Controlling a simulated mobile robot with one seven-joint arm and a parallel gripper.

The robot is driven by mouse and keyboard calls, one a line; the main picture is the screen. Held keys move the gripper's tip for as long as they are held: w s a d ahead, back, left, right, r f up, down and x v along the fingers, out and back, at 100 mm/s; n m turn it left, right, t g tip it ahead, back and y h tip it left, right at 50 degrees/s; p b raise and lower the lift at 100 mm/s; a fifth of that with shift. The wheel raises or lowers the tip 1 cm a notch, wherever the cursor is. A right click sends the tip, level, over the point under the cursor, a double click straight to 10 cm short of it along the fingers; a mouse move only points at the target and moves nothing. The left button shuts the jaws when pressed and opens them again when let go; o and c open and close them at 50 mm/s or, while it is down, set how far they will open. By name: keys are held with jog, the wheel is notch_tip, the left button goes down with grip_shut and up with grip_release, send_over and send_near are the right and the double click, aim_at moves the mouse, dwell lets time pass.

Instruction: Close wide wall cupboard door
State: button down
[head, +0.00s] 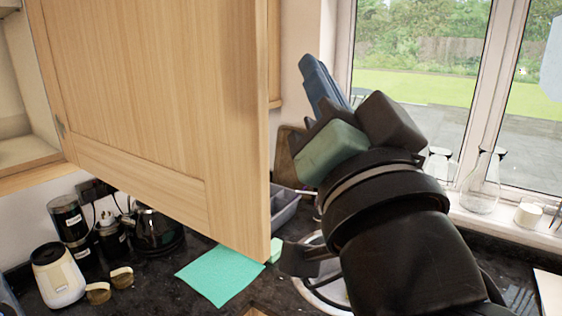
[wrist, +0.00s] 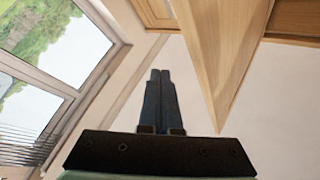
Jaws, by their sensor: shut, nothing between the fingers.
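The wide wall cupboard door (head: 165,90) is light wood and stands open, swung out from its cupboard (head: 25,150) at the left of the head view. Its hinge side is at the left and its free edge (head: 268,130) is toward the middle. In the wrist view the door (wrist: 225,50) hangs at the upper middle, its lower corner pointing down. My gripper (head: 312,70) is just right of the door's free edge in the head view, pointing up. In the wrist view my gripper's fingers (wrist: 160,75) are together and empty, left of the door with a gap between.
A window (head: 430,90) with bottles (head: 483,185) on its sill stands at the right. Below the door, the dark counter holds a kettle (head: 155,230), a white jar (head: 57,275) and a green cloth (head: 220,274). A grey tray (head: 286,205) lies behind the door's edge.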

jog(key=s+d+f+m+g+y, duration=0.3)
jog(key=d+f+m+g+y, duration=0.35)
jog(key=f+g, duration=0.2)
jog(key=w+a+p, duration=0.4)
jog(key=a, duration=0.5)
jog(key=shift+n+y+p, duration=0.3)
jog(key=shift+n+y, duration=0.05)
jog(key=shift+t, duration=0.25)
